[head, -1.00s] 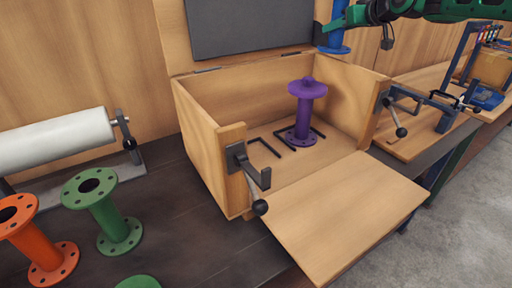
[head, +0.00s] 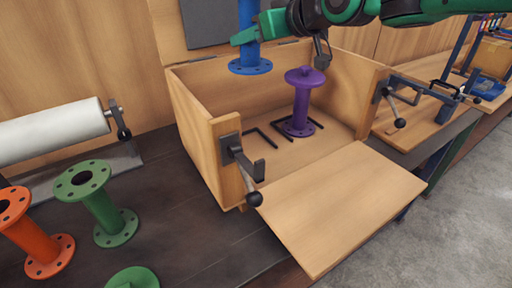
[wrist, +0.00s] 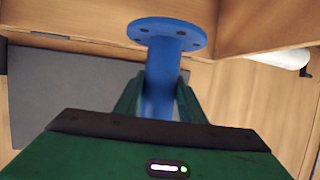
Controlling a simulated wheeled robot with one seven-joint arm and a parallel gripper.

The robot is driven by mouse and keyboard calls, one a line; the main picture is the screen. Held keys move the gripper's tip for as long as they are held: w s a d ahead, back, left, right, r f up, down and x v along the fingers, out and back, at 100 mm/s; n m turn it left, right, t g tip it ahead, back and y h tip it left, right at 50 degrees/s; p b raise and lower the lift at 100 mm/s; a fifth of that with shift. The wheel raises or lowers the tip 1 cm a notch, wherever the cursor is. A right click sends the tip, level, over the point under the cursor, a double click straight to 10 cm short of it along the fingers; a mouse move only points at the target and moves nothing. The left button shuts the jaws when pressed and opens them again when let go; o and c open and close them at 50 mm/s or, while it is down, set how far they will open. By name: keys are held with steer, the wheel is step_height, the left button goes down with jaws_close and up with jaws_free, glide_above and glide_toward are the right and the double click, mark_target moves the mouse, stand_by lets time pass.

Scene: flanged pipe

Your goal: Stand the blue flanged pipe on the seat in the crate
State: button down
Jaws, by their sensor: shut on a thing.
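The blue flanged pipe (head: 249,42) hangs upright above the back of the open crate (head: 190,130). My gripper (head: 262,32) is shut on its tube from the right; the pipe's upper end is out of the head view. In the wrist view the blue pipe (wrist: 165,65) is between the two green fingers (wrist: 158,95), with one flange beyond them. On the crate floor, dark bracket marks (head: 262,136) form a seat left of the purple flanged pipe (head: 300,100). The purple pipe stands upright inside similar brackets at the right.
The crate's front panel (head: 340,210) is folded down, and its lid (head: 205,25) stands open behind. A clamp handle (head: 252,190) juts from the left front post. Green (head: 100,205) and orange (head: 35,235) flanged pipes and a white roll (head: 50,122) are at left.

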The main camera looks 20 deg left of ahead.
steer(key=shift+s+a, duration=0.25)
steer(key=shift+s, duration=0.55)
steer(key=f, duration=2.4)
steer(key=shift+w, duration=0.2)
steer(key=shift+f, duration=0.1)
steer(key=c, duration=1.2)
jaws_free()
steer(key=shift+d+f, duration=0.1)
steer(key=shift+o, duration=0.2)
steer(key=shift+d+r, duration=0.1)
steer(key=shift+r, duration=0.1)
steer(key=v, duration=1.1)
steer(key=shift+s+d, duration=0.2)
steer(key=shift+d, duration=0.15)
steer(key=shift+r, duration=0.1)
